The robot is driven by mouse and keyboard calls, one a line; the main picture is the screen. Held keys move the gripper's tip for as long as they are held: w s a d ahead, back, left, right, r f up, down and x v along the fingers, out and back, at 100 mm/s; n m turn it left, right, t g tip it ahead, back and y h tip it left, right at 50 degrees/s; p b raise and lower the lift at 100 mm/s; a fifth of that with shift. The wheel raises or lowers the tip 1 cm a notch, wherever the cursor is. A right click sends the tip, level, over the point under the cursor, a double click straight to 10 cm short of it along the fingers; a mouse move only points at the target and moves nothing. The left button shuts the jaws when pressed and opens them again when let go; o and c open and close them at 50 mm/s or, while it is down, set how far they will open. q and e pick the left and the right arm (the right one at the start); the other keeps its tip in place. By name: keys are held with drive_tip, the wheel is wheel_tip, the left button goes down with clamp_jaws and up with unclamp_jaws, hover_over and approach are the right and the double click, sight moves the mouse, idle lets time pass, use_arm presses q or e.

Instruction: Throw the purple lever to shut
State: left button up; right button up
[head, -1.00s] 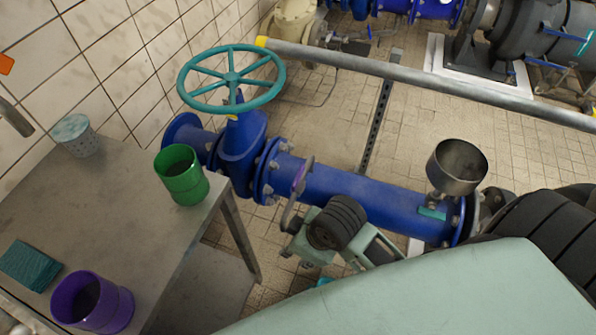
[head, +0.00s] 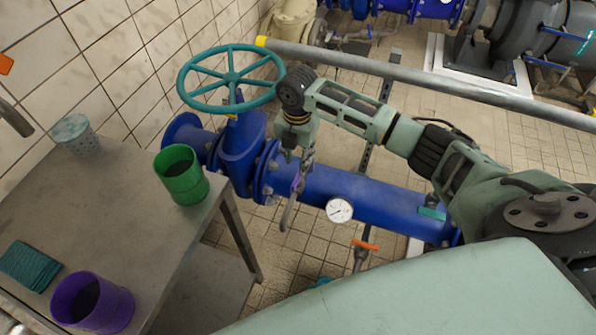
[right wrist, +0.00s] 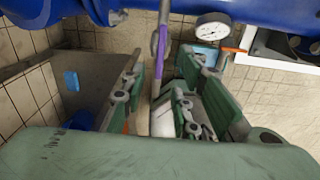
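The purple lever (head: 297,185) is a grey handle with a purple band, hanging in front of the blue pipe. In the right wrist view the purple band (right wrist: 161,42) shows upright near the top centre. My right gripper (head: 300,158) is above the lever's purple part in the head view, pointing down. In the right wrist view its fingers (right wrist: 160,88) are apart, one on each side of the lever line, with a gap visible between. Whether either finger touches the lever cannot be told. My left gripper is not in view.
The teal handwheel (head: 231,78) stands left of my right gripper. A pressure gauge (head: 339,210) and an orange-handled valve (head: 364,245) are right of the lever. A steel table (head: 120,220) carries green and purple cups. A grey rail (head: 430,82) runs behind.

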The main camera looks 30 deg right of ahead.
sight(298, 179)
drive_tip(key=shift+w+d+f, duration=0.1)
drive_tip(key=shift+d, duration=0.1)
wheel_tip(298, 179, down, 7)
drive_tip(key=shift+f, duration=0.15)
clamp_jaws()
idle(0.3)
